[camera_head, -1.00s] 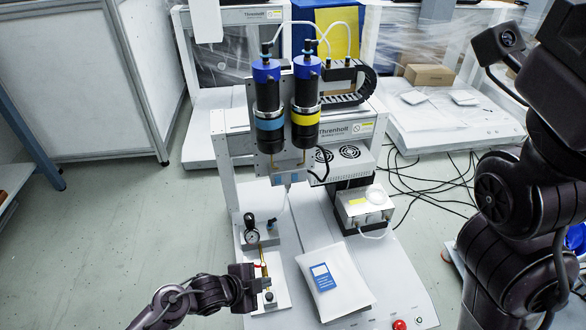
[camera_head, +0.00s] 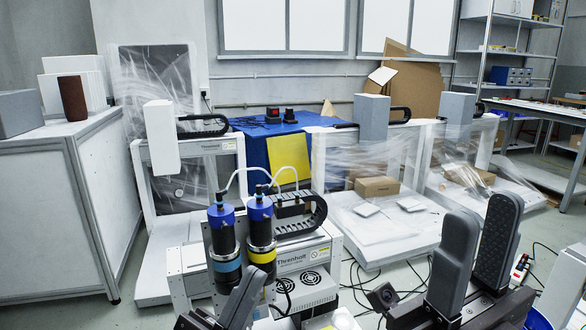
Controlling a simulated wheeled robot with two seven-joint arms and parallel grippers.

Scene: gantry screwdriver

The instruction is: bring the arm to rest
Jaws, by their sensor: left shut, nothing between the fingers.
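My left gripper (camera_head: 246,284) is at the lower edge of the head view, in front of the gantry machine; its fingers are shut with nothing between them, and the rest of that arm is mostly cut off by the frame. My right gripper (camera_head: 478,217) stands at the lower right with its two long grey fingers upright, apart and empty. The gantry machine (camera_head: 293,258), labelled Threnholt, carries two dark cylinders with blue caps, one with a blue band (camera_head: 226,265) and one with a yellow band (camera_head: 262,257). Its work surface is out of view below.
Plastic-wrapped machines stand behind, one holding a cardboard box (camera_head: 377,186). A white cabinet (camera_head: 62,210) is at the left. Black cables (camera_head: 365,286) lie on the floor. A shelf (camera_head: 510,45) and a workbench (camera_head: 540,112) are at the right.

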